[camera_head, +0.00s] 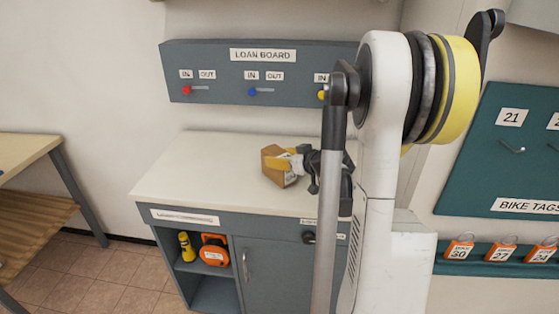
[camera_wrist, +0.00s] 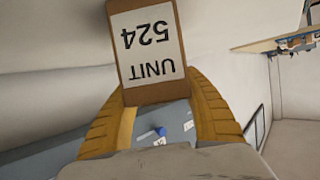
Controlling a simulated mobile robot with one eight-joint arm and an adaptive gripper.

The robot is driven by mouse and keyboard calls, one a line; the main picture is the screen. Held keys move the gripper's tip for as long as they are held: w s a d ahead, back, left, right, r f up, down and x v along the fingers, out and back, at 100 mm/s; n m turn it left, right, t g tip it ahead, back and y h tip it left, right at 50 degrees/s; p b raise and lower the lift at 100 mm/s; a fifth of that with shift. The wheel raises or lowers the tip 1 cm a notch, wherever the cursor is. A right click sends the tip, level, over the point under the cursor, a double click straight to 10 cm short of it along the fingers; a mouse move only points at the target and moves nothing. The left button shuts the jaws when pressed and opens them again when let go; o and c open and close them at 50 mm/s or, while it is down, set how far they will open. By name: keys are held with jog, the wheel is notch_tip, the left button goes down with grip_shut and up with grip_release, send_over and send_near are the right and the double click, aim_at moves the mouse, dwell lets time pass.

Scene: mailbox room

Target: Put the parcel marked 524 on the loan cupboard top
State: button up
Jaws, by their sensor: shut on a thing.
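The parcel (camera_head: 275,165) is a small brown box. In the wrist view the parcel (camera_wrist: 150,50) shows a white label reading "UNIT 524", upside down. My gripper (camera_head: 295,164) has its yellow fingers shut on the parcel; the fingers also show on both sides of it in the wrist view (camera_wrist: 160,105). The parcel is tilted and appears over the white top of the loan cupboard (camera_head: 190,170). I cannot tell whether it touches the top. Part of the cupboard's right side is hidden behind my arm.
The loan board (camera_head: 225,92) with coloured slider knobs hangs on the wall behind the cupboard. The left part of the top is clear. An open shelf below holds a yellow torch (camera_head: 186,247) and an orange item (camera_head: 214,250). A wooden table (camera_head: 25,150) stands left; a bike tags board (camera_head: 490,150) hangs right.

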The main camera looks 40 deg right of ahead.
jog(key=o, duration=1)
jog(key=shift+f, duration=0.15)
jog(key=o, duration=0.4)
